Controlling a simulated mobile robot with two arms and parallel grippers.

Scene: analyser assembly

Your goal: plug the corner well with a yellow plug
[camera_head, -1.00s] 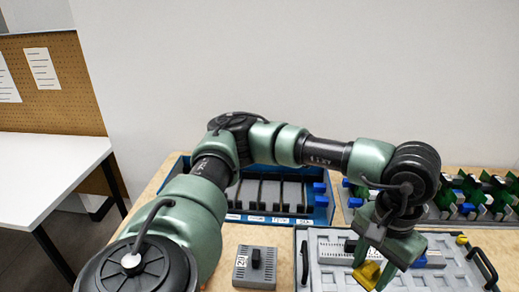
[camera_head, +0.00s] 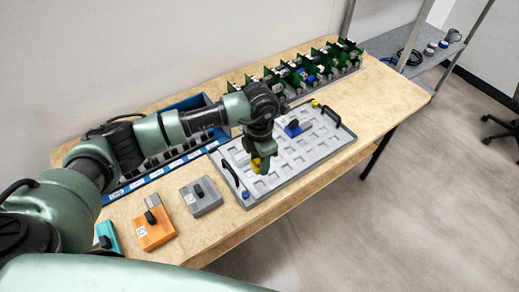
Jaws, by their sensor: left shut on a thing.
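A grey tray (camera_head: 325,150) with handles and rows of square wells lies on the wooden table. My left gripper (camera_head: 260,168) is over the tray's left part, pointing down and shut on a yellow plug (camera_head: 261,165). The fingers partly hide the plug and the wells below it, and I cannot tell whether the plug touches the tray. Another small yellow piece (camera_head: 315,104) sits at the tray's far corner. A small blue piece (camera_head: 246,194) is at the near left corner. A blue and grey block (camera_head: 294,128) sits on the tray's far part. My right gripper is out of view.
A blue rack (camera_head: 150,177) with dark slots stands behind my left arm. A row of green boards (camera_head: 300,75) is at the back. Grey (camera_head: 201,197), orange (camera_head: 154,229) and teal (camera_head: 107,237) blocks line the front left. The table's right end is clear.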

